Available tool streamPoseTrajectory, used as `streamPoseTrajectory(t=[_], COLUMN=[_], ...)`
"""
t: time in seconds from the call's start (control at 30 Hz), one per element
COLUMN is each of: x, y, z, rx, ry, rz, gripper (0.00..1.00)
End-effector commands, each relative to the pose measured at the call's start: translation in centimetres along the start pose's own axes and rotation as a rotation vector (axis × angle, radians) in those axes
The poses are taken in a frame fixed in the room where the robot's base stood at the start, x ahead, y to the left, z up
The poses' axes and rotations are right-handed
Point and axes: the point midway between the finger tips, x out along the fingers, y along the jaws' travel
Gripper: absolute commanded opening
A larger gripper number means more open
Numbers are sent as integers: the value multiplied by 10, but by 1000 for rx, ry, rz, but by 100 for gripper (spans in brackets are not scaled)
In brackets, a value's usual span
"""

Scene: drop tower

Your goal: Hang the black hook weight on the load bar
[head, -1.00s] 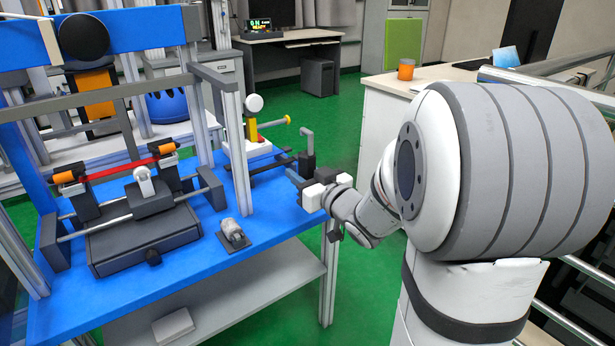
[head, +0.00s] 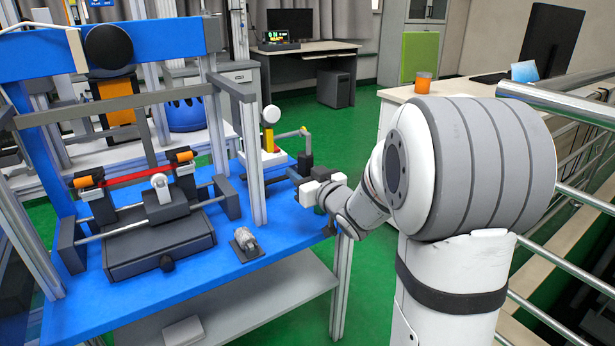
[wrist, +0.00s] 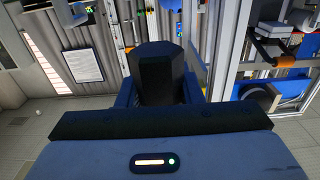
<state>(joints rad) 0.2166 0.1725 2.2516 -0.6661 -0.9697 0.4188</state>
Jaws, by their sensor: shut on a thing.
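My gripper (head: 300,180) is shut on the black hook weight (head: 306,164) beyond the table's right edge area. The weight is upright, its grey hook rising and bending left. In the wrist view the dark faceted weight (wrist: 163,76) sits between my blue fingers. A bar with a yellow tip (head: 281,139) sticks out right from a yellow post on a white base; it looks like the load bar. The hook's end overlaps this bar's tip in the head view; I cannot tell whether they touch.
The blue table (head: 215,270) holds a dark fixture (head: 160,245) with a red strip (head: 140,175) between orange clamps, and a small grey part (head: 246,243). An upright metal post (head: 250,165) stands left of the yellow post. Railings (head: 570,200) are at the right.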

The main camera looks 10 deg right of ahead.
Motion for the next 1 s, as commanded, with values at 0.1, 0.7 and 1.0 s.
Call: streamPoseTrajectory(t=[0.1,0.7,1.0], x=[9,50,70], y=[0,1,1], z=[-2,-3,-4], rx=[-2,-2,-2], ry=[5,6,6], rz=[-2,1,1], gripper=[0,0,0])
